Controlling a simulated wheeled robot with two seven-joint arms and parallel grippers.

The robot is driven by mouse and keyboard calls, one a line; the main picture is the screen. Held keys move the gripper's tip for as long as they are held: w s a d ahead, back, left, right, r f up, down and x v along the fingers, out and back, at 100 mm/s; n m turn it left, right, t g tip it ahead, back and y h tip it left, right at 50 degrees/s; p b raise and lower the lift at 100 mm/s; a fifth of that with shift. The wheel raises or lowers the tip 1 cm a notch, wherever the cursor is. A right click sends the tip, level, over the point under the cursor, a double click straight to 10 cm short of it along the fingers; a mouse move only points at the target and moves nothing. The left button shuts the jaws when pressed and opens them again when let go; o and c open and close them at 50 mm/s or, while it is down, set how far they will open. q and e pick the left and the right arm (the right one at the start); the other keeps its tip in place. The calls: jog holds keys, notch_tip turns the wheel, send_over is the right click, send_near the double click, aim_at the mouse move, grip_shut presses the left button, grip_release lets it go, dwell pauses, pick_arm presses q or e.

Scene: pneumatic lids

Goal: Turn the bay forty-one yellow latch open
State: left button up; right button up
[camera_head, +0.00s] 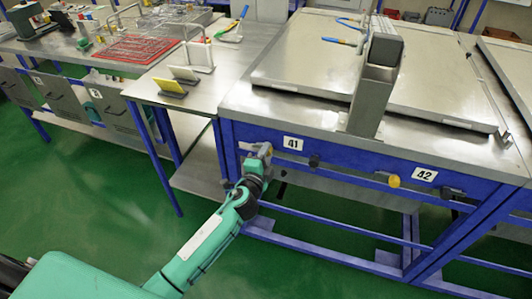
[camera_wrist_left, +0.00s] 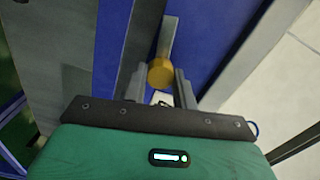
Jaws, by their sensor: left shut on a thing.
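The bay forty-one yellow latch (camera_wrist_left: 160,74) shows in the left wrist view as a round yellow knob, with a grey bar (camera_wrist_left: 169,38) running up from it in the picture. My left gripper (camera_wrist_left: 160,82) has a finger on each side of the knob and is shut on it. In the head view my left gripper (camera_head: 262,153) is at the blue front rail, just left of the 41 label (camera_head: 293,143), and largely hides the latch. My right gripper is not in view.
A black knob (camera_head: 314,160) sits right of the 41 label. Another yellow latch knob (camera_head: 394,181) sits left of the 42 label (camera_head: 425,174). A metal lid (camera_head: 335,60) lies on the bench above. A lower side table (camera_head: 205,92) stands to the left.

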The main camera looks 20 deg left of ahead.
pick_arm(q)
jog(key=shift+f+m, duration=0.1)
jog(key=shift+m, duration=1)
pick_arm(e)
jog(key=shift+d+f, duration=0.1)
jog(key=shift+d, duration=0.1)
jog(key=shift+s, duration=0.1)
pick_arm(q)
jog(key=o, duration=0.7)
jog(key=shift+o, duration=1.3)
jog(key=s+b, duration=0.1)
jog(key=s, duration=1.3)
jog(key=shift+a, duration=0.2)
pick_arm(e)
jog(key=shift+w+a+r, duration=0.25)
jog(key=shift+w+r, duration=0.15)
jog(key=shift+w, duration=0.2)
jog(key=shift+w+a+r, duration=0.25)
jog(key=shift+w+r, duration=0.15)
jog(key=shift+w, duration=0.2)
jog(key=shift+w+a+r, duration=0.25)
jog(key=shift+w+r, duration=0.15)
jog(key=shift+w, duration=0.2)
